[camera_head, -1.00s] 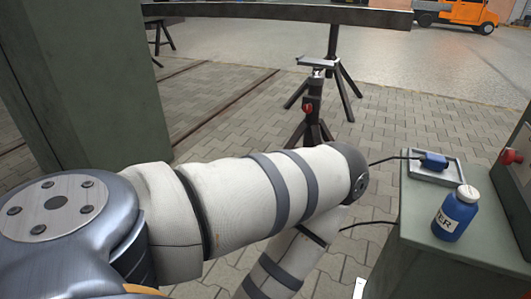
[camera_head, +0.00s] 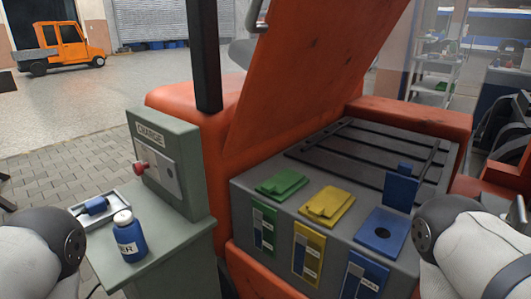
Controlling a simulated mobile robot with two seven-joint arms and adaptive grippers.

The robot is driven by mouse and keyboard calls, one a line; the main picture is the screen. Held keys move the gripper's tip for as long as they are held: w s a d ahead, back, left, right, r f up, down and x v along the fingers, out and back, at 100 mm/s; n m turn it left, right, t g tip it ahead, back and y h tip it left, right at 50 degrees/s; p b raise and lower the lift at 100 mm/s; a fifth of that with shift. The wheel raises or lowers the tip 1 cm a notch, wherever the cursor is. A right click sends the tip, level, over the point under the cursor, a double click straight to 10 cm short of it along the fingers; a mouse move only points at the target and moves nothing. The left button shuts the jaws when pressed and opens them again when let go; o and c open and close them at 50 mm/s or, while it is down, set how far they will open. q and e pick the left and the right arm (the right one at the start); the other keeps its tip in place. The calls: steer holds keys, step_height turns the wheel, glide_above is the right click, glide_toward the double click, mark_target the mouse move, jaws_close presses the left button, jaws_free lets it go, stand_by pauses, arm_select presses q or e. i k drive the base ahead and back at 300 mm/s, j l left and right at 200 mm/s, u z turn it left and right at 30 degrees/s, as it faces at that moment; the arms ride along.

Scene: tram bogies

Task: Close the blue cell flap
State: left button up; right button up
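The blue cell flap (camera_head: 400,190) stands upright at the back edge of the blue cell (camera_head: 365,235), in the right part of the head view. The blue cell's top is uncovered and shows a dark round hole. The green flap (camera_head: 282,185) and the yellow flap (camera_head: 328,205) lie down over their cells to the left of it. Parts of both my arms show at the lower left and lower right edges. Neither gripper is in view. My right arm's link covers the area just right of the blue cell.
An orange lid (camera_head: 310,75) stands raised above the grey battery box (camera_head: 240,200). At left, a green cabinet carries a CHARGE panel (camera_head: 165,155), a blue bottle (camera_head: 130,240) and a tray (camera_head: 120,197) with a blue plug (camera_head: 96,206). An orange truck (camera_head: 62,45) stands far off.

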mark_target(400, 190)
steer(key=l+z, duration=0.1)
steer(key=z, duration=0.85)
